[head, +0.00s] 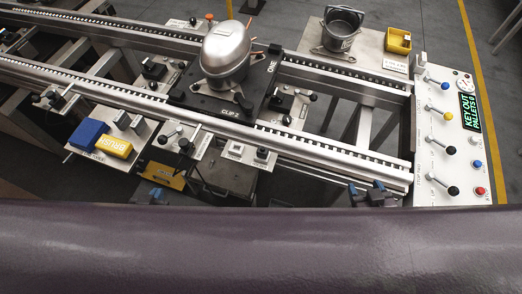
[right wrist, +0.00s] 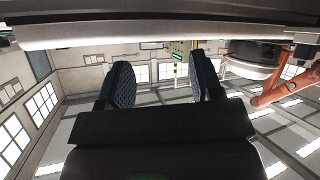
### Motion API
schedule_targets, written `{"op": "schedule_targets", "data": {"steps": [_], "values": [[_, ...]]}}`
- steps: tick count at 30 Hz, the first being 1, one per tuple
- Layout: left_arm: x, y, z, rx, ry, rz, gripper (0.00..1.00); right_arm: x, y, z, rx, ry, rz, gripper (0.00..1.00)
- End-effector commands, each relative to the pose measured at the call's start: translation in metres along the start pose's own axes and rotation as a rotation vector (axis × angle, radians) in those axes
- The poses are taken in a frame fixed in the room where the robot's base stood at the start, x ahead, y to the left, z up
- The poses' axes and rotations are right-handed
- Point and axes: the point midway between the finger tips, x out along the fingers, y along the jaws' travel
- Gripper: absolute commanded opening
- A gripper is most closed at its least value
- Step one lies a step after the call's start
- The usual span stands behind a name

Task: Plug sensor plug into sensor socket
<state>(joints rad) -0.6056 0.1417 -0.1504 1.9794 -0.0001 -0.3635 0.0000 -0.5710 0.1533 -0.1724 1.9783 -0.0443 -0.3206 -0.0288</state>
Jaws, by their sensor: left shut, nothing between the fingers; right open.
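I cannot clearly make out the sensor plug or the sensor socket. A small white block with a grey square face (head: 236,149) and a small black part (head: 262,154) sit on a white plate at the near rail; I cannot tell what they are. A silver compressor (head: 226,52) stands on a black pallet (head: 202,101) on the rails. My left gripper (head: 157,195) is shut and empty, below the yellow brush block, mostly hidden. My right gripper (head: 372,194) is at the near rail's right end. Its blue fingers are apart and empty in the right wrist view (right wrist: 160,88).
A blue block (head: 88,134) and a yellow brush block (head: 117,146) lie on a tray at left. A lever panel (head: 441,185) stands at right. A dark pot-like part (head: 341,30) and a yellow bin (head: 397,41) are at the back. A rail (right wrist: 150,32) crosses above my right fingers.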

Motion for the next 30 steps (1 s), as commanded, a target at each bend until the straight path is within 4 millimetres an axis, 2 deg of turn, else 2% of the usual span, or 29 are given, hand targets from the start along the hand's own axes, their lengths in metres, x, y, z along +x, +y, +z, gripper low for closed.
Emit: {"op": "schedule_targets", "data": {"steps": [4,9,14,18,21,24,26,30], "values": [[0.004,0.001,0.006,0.000,0.000,0.000,0.00,0.028,-0.025,-0.059,-0.199,0.206,-0.030,0.60],[0.007,0.001,0.013,0.000,-0.002,0.000,0.00,0.045,-0.070,-0.143,-0.507,0.528,-0.051,0.60],[0.011,0.002,0.019,0.000,-0.003,0.000,0.00,0.038,-0.124,-0.215,-0.814,0.876,-0.047,0.60],[0.015,0.003,0.026,0.000,-0.005,0.001,0.00,0.015,-0.181,-0.264,-1.103,1.232,-0.018,0.60],[0.018,0.003,0.032,0.000,-0.007,0.001,0.00,-0.008,-0.222,-0.283,-1.308,1.506,0.017,0.60],[0.021,0.004,0.037,0.001,-0.009,0.002,0.00,-0.032,-0.259,-0.289,-1.502,1.788,0.064,0.60],[0.023,0.004,0.040,0.001,-0.011,0.002,0.00,-0.045,-0.278,-0.285,-1.610,1.961,0.095,0.60],[0.027,0.005,0.047,0.001,-0.014,0.003,0.00,-0.066,-0.313,-0.263,-1.843,2.377,0.176,0.60]]}}
